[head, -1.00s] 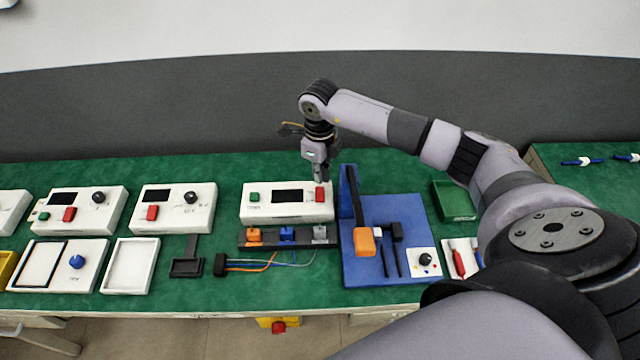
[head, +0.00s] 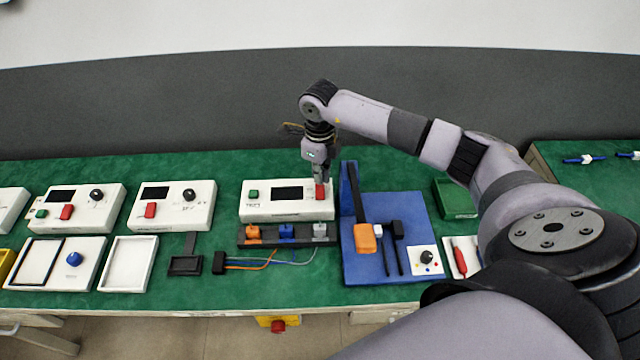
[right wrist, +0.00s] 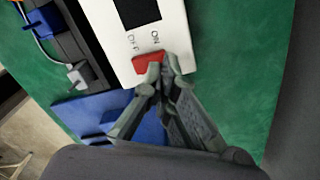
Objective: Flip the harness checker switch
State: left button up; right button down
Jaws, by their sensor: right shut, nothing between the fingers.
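The harness checker is a white box (head: 262,208) with a dark screen, a green button and a red rocker switch (head: 319,191) at its right end. In the right wrist view the red switch (right wrist: 147,63) sits beside the printed words ON and OFF. My right gripper (head: 319,183) is shut and empty, pointing down at the switch. In the right wrist view its fingertips (right wrist: 163,68) are right at the switch and hide part of it. I cannot tell whether they touch. My left gripper is not in view.
A connector strip (head: 270,240) with orange, blue and grey plugs lies in front of the checker. A blue fixture (head: 385,270) with an upright plate stands close on the right. Other white boxes (head: 172,206) stand to the left. Green mat (head: 228,170) is clear behind.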

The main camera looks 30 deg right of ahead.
aim_at(320, 186)
jog(key=shift+f+b, duration=0.95)
jog(key=shift+f, duration=0.25)
dwell(0.9)
jog(key=shift+r, duration=0.1)
jog(key=shift+r+p, duration=2.25)
jog(key=shift+r, duration=1.25)
jog(key=shift+f, duration=0.1)
